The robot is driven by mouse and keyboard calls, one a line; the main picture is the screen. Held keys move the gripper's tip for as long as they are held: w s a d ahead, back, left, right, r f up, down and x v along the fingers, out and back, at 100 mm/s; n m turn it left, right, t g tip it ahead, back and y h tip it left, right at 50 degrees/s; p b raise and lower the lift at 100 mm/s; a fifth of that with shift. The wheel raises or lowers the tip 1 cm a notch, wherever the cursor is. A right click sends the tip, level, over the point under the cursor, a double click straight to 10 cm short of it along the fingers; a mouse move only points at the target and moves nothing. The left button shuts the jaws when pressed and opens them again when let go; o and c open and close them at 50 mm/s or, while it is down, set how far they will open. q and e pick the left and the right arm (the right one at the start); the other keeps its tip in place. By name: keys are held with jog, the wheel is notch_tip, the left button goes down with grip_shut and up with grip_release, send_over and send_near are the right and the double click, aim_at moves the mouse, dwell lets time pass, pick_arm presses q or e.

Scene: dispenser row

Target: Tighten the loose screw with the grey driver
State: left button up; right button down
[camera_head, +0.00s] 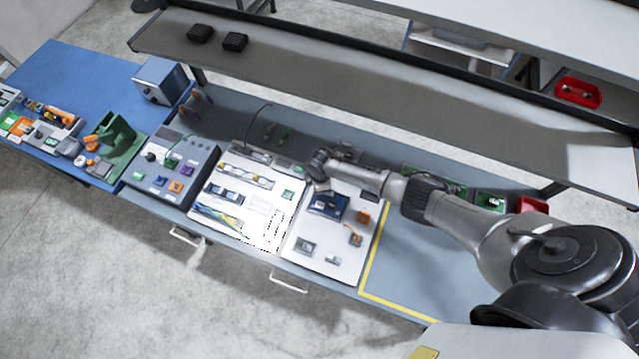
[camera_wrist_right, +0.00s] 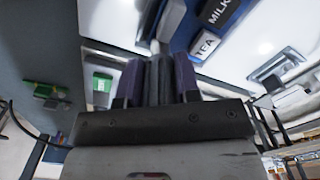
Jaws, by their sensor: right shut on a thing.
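My right gripper (camera_head: 318,168) comes in from the right in the head view, low over the back edge of the white boards. In the right wrist view my right gripper (camera_wrist_right: 158,82) has its two dark purple fingers shut on a narrow grey thing, which looks like the grey driver (camera_wrist_right: 159,78). It points away from the wrist, and its far end is blurred. The loose screw cannot be made out in either view. My left gripper is not in view.
A left white board (camera_head: 262,227) and a right white board (camera_head: 345,265) carry several small modules. A grey control box (camera_head: 185,160) stands to their left. A shelf (camera_head: 300,80) overhangs the back.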

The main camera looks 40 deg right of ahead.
dwell(0.4)
jog(key=shift+r+p, duration=0.65)
jog(key=shift+r, duration=0.25)
jog(key=shift+r, duration=2.2)
